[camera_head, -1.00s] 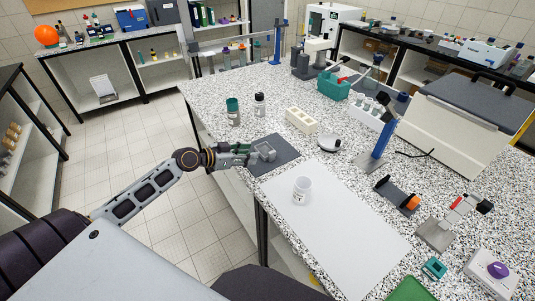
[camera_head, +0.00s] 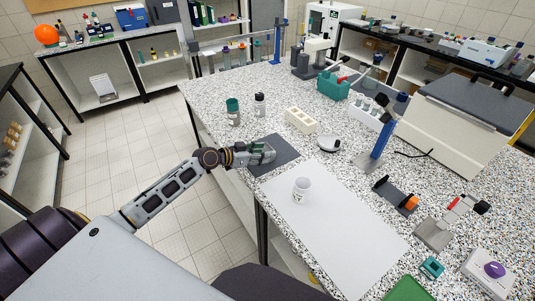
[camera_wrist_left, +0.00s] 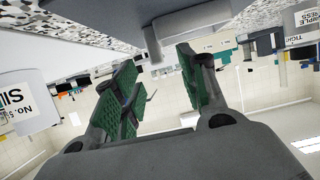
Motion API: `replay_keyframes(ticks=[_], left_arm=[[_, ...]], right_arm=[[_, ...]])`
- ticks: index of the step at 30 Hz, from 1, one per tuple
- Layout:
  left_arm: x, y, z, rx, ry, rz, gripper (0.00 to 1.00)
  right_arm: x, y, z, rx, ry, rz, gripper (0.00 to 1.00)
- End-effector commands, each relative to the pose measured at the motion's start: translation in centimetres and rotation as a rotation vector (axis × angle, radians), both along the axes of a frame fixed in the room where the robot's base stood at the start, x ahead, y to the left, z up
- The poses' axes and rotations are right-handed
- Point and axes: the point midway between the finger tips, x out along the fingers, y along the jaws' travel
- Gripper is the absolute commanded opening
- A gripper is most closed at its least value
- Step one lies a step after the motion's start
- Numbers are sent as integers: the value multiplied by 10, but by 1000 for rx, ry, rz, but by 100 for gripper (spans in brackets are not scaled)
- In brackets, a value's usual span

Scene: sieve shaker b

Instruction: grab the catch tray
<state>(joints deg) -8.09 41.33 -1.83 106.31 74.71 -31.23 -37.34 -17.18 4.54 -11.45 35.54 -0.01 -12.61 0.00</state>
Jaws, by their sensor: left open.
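The catch tray is a small grey tray on the dark mat (camera_head: 284,147) near the table's left edge; in the head view my left gripper (camera_head: 260,154) largely hides it. In the left wrist view, a grey body that looks like the tray (camera_wrist_left: 190,22) fills the top middle. The left gripper's green-padded fingers (camera_wrist_left: 160,68) stand apart there, just short of the grey body or at its near edge; I cannot tell whether they touch it. My right gripper is not in view.
A green-capped bottle (camera_head: 233,112) and a smaller bottle (camera_head: 259,105) stand behind the mat. A white block (camera_head: 300,120) and a round grey item (camera_head: 328,143) lie to the right.

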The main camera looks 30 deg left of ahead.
Motion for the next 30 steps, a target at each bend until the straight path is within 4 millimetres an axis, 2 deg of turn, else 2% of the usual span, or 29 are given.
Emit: replay_keyframes(ticks=[17,30], left_arm=[[4,-3,-2,0,0,-1,42],[27,-17,-16,-2,0,0,42]], right_arm=[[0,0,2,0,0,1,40],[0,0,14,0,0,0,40]])
